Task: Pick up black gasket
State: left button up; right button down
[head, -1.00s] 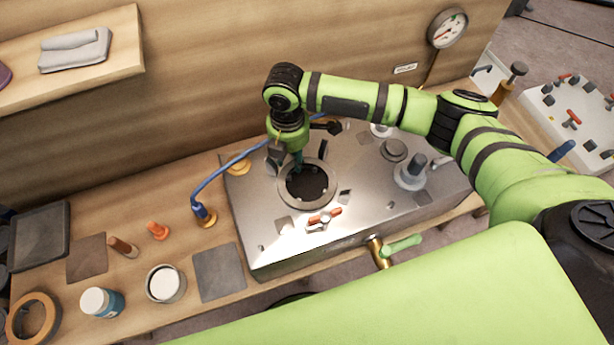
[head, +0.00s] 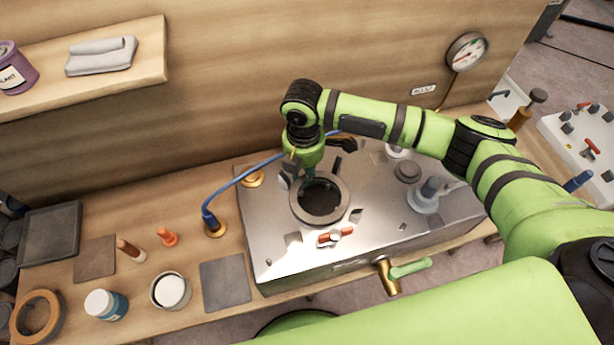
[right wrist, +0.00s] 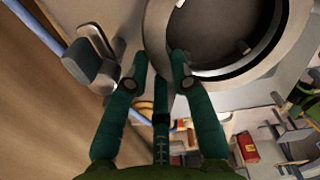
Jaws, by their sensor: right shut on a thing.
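The black gasket (head: 345,211) shows in the head view as a dark grey ring over the round opening of the metal tank top (head: 276,218). My right gripper (head: 310,180) points down at the ring's far left side. In the right wrist view my right gripper (right wrist: 157,75) has one finger outside the ring and one inside, shut on the rim of the gasket (right wrist: 156,28). I cannot tell how far the ring stands above the tank. My left gripper is not in view.
A blue hose (head: 240,180) curves left of the tank to a brass fitting. A red-handled valve (head: 336,237) sits in front of the opening, and a grey post (head: 428,193) stands to its right. Jars, plugs and a dark square sheet (head: 225,281) lie on the bench at left.

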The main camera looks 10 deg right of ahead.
notch_tip(320, 180, up, 3)
jog(key=shift+w+f+b, duration=0.1)
jog(key=shift+f+b, duration=0.1)
jog(key=shift+b, duration=0.3)
jog(key=s+d+r+b, duration=0.3)
jog(key=d+r, duration=0.4)
jog(key=d, duration=0.4)
jog(key=shift+d+r, duration=0.2)
